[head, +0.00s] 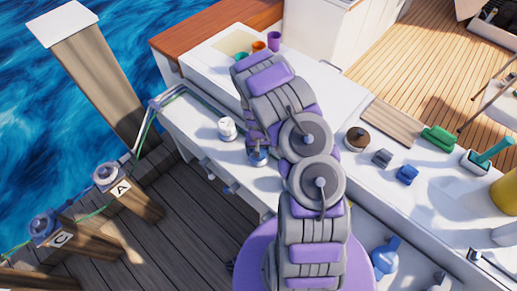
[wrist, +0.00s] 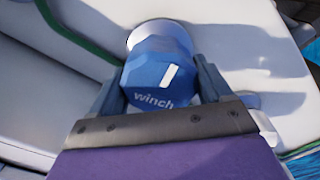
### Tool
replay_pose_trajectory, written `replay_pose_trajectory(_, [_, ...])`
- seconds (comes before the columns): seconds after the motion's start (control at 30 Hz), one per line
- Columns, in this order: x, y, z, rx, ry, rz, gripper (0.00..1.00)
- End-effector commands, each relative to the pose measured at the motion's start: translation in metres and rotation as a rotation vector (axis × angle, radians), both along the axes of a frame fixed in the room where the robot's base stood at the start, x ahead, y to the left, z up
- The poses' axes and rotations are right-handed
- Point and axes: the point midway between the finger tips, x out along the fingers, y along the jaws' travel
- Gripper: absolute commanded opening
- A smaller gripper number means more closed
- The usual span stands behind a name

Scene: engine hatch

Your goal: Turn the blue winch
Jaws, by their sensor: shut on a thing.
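The blue winch (wrist: 158,68) fills the middle of the wrist view, a blue faceted drum with the word "winch" and a white mark on its face. It stands on a pale round base on the white deck. My gripper (wrist: 158,88) is shut on it, one dark finger on each side. In the head view a small part of the blue winch (head: 258,157) shows at the end of my purple and grey arm. My gripper is mostly hidden behind the arm there.
A white winch (head: 227,129) stands close by on the left. A green line (wrist: 75,40) runs along the deck. Wooden posts marked A (head: 128,193) and C (head: 78,241) stand on the dock.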

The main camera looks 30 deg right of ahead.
Motion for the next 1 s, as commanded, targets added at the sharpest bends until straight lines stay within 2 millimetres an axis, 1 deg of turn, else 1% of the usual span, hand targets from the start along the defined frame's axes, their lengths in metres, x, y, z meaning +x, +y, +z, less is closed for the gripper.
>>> replay_pose_trajectory(0.2, [0.0003, 0.0001, 0.0012, 0.001, 0.000, -0.179, 0.48])
replay_pose_trajectory(0.5, [0.0000, -0.0002, 0.0007, 0.000, 0.000, -0.390, 0.48])
replay_pose_trajectory(0.73, [0.0002, -0.0006, 0.0005, 0.000, -0.001, -0.484, 0.48])
replay_pose_trajectory(1.0, [0.0004, -0.0008, 0.0005, -0.001, -0.002, -0.520, 0.48])
